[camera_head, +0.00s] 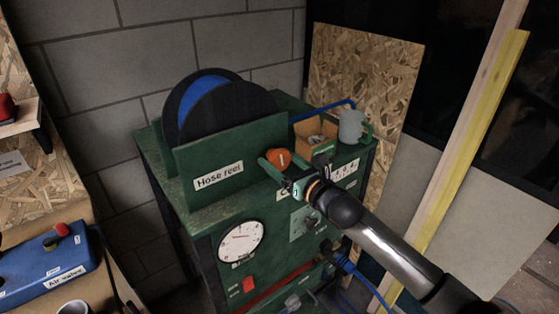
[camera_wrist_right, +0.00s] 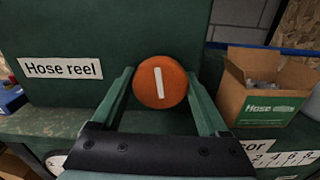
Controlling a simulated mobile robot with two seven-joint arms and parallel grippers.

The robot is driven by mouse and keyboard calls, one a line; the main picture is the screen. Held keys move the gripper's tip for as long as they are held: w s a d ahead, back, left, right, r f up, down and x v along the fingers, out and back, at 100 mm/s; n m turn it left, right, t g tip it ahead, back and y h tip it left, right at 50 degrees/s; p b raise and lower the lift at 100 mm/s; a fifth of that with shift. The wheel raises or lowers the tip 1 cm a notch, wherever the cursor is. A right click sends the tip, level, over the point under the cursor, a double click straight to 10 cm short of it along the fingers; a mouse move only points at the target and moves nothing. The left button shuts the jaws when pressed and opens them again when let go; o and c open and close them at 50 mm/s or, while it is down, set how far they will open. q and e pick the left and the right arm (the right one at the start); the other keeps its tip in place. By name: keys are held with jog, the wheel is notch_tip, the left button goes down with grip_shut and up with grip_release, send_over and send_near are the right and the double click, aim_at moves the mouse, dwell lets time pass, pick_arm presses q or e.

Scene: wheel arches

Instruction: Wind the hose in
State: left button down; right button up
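The hose reel (camera_head: 235,110) stands on the green cabinet, with dark round flanges and blue between them, behind a green panel labelled "Hose reel" (camera_head: 219,176). An orange round knob (camera_head: 279,158) with a white bar is at the panel's right end. It also shows in the right wrist view (camera_wrist_right: 160,82), its bar near upright. My right gripper (camera_head: 291,172) is at the knob. In the wrist view its green fingers (camera_wrist_right: 161,88) are apart, one on each side of the knob, with small gaps showing. A blue hose (camera_head: 325,107) runs along the cabinet's back right. My left gripper is out of view.
An open cardboard box (camera_wrist_right: 262,95) and a grey mug (camera_head: 351,126) stand right of the knob. The cabinet front carries a round gauge (camera_head: 241,242) and a red switch (camera_head: 249,285). A blue air valve box (camera_head: 45,268) is on the left bench. Wooden boards (camera_head: 468,150) lean at right.

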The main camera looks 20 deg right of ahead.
jog(key=c, duration=0.9)
jog(key=shift+m, duration=0.3)
